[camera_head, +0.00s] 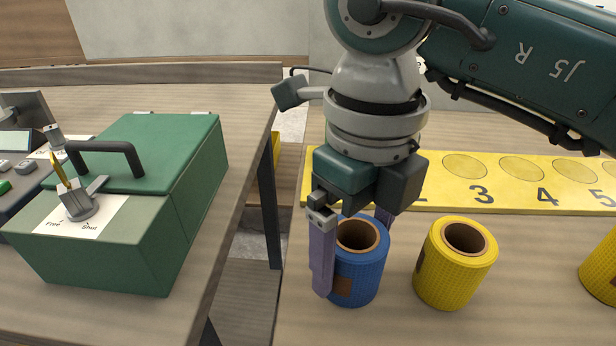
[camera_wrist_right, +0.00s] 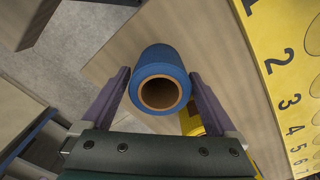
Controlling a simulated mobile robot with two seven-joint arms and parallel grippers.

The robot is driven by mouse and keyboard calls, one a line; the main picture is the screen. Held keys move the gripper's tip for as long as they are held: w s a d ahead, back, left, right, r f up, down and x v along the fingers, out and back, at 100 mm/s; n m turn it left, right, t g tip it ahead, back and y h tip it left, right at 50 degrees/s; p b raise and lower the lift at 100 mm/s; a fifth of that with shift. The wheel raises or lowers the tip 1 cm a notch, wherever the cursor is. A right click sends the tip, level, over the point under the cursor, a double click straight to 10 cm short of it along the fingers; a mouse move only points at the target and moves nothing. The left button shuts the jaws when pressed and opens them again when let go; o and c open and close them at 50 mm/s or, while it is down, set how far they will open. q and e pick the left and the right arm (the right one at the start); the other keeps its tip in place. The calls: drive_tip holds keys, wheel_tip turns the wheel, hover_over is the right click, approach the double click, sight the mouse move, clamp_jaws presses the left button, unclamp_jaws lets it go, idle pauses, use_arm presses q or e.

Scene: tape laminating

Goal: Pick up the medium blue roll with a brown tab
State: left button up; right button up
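The blue roll (camera_head: 366,272) stands upright on the right-hand table, with a brown core and a brown tab low on its side. My right gripper (camera_head: 350,250) points down with its purple fingers on either side of the roll. In the right wrist view the blue roll (camera_wrist_right: 160,62) sits between the two fingers (camera_wrist_right: 160,80), with a thin gap showing beside them, so the gripper looks open around it. One finger hides the roll's left edge in the head view. My left gripper is not in view.
A yellow roll (camera_head: 456,265) with a brown tab stands close to the right, and another yellow roll (camera_head: 602,270) is at the right edge. A yellow numbered board (camera_head: 440,200) lies behind. A green box (camera_head: 150,220) with a handle stands on the left table, across a gap.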

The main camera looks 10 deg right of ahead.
drive_tip(key=c, duration=1.1)
drive_tip(key=shift+r, duration=0.15)
